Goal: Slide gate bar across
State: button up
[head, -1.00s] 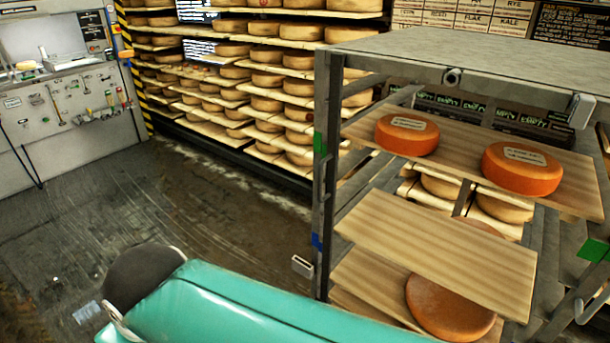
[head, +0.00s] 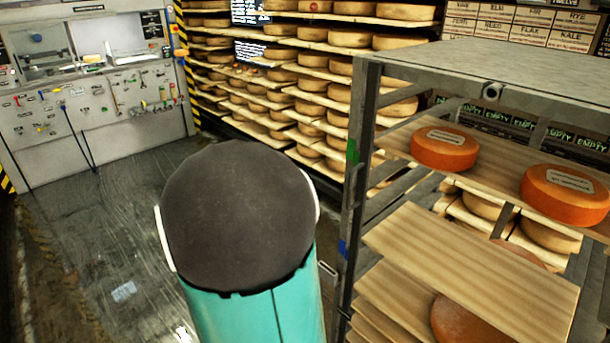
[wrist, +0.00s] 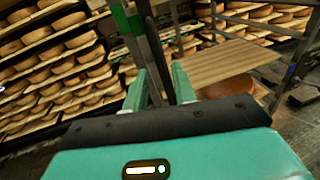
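A grey metal rack (head: 352,200) stands at the right in the head view; its near upright carries a green and a blue mark. I cannot tell for certain which piece is the gate bar. A small bracket (head: 327,270) sits low beside the upright, and a round knob (head: 491,91) sits under the top's front edge. My gripper (wrist: 158,85) shows two teal fingers apart in the wrist view, with nothing seen held. Dark rack uprights (wrist: 151,48) show beyond and between the fingers; contact is not seen. My arm hides the floor left of the rack in the head view.
Two orange cheese wheels (head: 444,149) (head: 566,193) lie on the rack's upper board. A lower board (head: 470,265) juts out, with a wheel partly beneath it. Shelves of cheese (head: 330,95) line the back. Floor at left (head: 90,240) is open before a tool panel (head: 95,100).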

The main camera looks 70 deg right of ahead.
jog(key=d, duration=0.2)
send_over(348, 208)
jog(key=shift+d+r+n+h, duration=0.1)
jog(key=shift+d+n+h, duration=0.2)
jog(key=shift+n+h, duration=0.1)
jog(key=shift+w, duration=0.1)
grip_shut()
